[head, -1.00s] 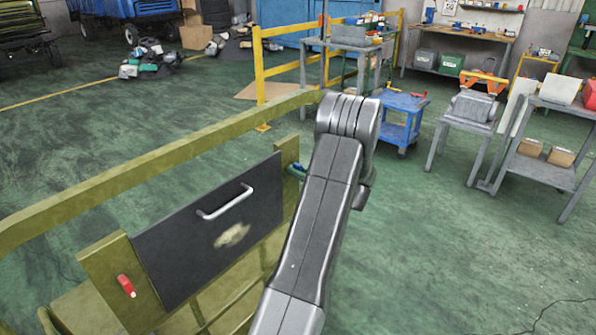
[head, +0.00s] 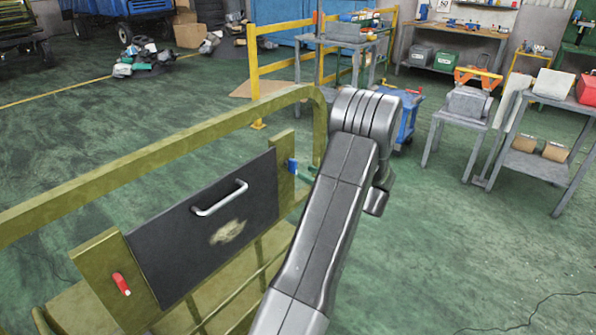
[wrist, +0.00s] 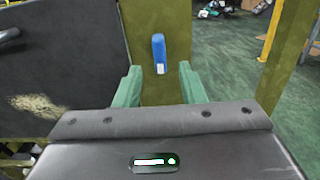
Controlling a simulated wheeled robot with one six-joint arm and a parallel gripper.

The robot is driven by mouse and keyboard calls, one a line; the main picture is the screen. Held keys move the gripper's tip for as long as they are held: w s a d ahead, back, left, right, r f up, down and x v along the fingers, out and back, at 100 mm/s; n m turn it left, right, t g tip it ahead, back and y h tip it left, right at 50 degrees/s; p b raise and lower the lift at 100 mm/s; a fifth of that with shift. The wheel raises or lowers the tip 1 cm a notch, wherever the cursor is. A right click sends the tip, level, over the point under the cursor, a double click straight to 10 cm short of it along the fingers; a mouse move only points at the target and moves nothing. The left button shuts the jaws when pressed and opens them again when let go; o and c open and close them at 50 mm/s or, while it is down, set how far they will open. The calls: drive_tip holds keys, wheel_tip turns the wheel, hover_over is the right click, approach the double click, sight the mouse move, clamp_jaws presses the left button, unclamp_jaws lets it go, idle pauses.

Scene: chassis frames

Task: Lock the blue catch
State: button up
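The blue catch (wrist: 159,53) is a small bar with a pale lower end, standing nearly upright on the olive post in the wrist view. In the head view the blue catch (head: 292,166) is at the right end of the dark panel (head: 205,235). My gripper (wrist: 161,82) has its two green fingers spread apart, with nothing between them. The catch appears just beyond and above the fingertips, apart from them. In the head view a green finger shows just right of the catch; my arm hides the rest of the gripper.
The panel has a pale handle (head: 220,198) and a worn patch. A red catch (head: 121,284) sits on the left post. A curved olive rail (head: 150,168) runs behind the panel. Open green floor lies to the right; workbenches stand farther back.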

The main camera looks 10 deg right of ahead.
sight(296, 168)
drive_tip(key=v, duration=0.6)
drive_tip(key=shift+s+d, duration=0.25)
drive_tip(key=shift+s, duration=0.1)
drive_tip(key=p+x, duration=0.1)
drive_tip(key=x, duration=1.3)
drive_tip(key=shift+s+d, duration=0.15)
